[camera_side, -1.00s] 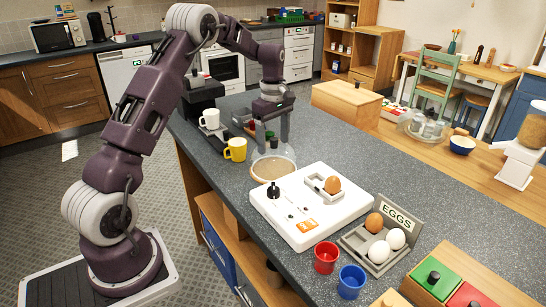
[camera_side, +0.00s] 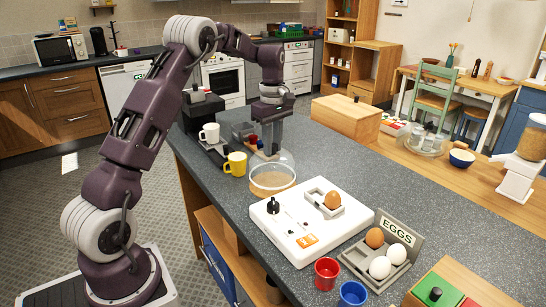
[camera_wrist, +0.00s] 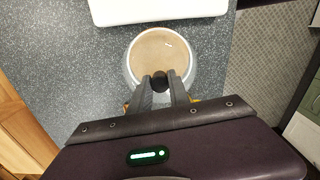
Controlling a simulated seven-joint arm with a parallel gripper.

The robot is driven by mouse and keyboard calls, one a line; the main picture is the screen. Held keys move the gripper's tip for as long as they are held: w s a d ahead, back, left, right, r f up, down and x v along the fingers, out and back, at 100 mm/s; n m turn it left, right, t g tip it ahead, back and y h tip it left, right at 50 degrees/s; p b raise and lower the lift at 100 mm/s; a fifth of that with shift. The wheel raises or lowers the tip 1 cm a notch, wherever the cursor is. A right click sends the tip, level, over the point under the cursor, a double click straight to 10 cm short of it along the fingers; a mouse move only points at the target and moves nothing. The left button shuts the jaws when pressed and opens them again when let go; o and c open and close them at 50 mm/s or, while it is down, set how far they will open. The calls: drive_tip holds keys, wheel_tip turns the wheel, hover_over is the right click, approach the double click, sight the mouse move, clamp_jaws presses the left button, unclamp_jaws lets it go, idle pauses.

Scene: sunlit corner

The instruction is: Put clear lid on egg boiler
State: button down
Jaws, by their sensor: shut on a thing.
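The clear lid (camera_side: 286,162) is a glass dome on a round brown base (camera_side: 272,181), left of the white unit; I cannot tell whether it touches that base. My gripper (camera_side: 268,151) is above the dome, pointing down, its fingers shut on the lid's dark knob. In the wrist view the fingers (camera_wrist: 160,88) close around the knob (camera_wrist: 160,77), with the round lid (camera_wrist: 130,62) beyond them. The white egg boiler (camera_side: 284,228) is a flat slab with a black dial. A brown egg (camera_side: 333,200) sits in its grey holder (camera_side: 314,192).
An egg tray (camera_side: 362,262) with several eggs, a red cup (camera_side: 326,273) and a blue cup (camera_side: 353,293) are at the front right. Grey counter (camera_side: 385,170) is clear behind the boiler.

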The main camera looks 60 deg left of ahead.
sight(279, 155)
drive_tip(key=r, duration=0.5)
drive_tip(key=shift+w+d+r, duration=0.15)
drive_tip(key=shift+w+r, duration=0.05)
drive_tip(key=shift+r, duration=0.2)
drive_tip(key=shift+w+d+r, duration=0.15)
drive_tip(key=shift+d+r, duration=0.05)
drive_tip(key=shift+d, duration=0.2)
drive_tip(key=shift+w+d+r, duration=0.1)
drive_tip(key=shift+d+r, duration=0.1)
drive_tip(key=shift+d, duration=0.2)
drive_tip(key=w+d+r, duration=0.2)
drive_tip(key=d+r, duration=0.1)
drive_tip(key=d, duration=1.4)
wheel_tip(279, 155, down, 8)
drive_tip(key=shift+w+a+r, duration=0.15)
drive_tip(key=shift+r, duration=0.1)
drive_tip(key=shift+f, duration=0.5)
drive_tip(key=c, duration=0.7)
unclamp_jaws()
drive_tip(key=shift+o, duration=0.2)
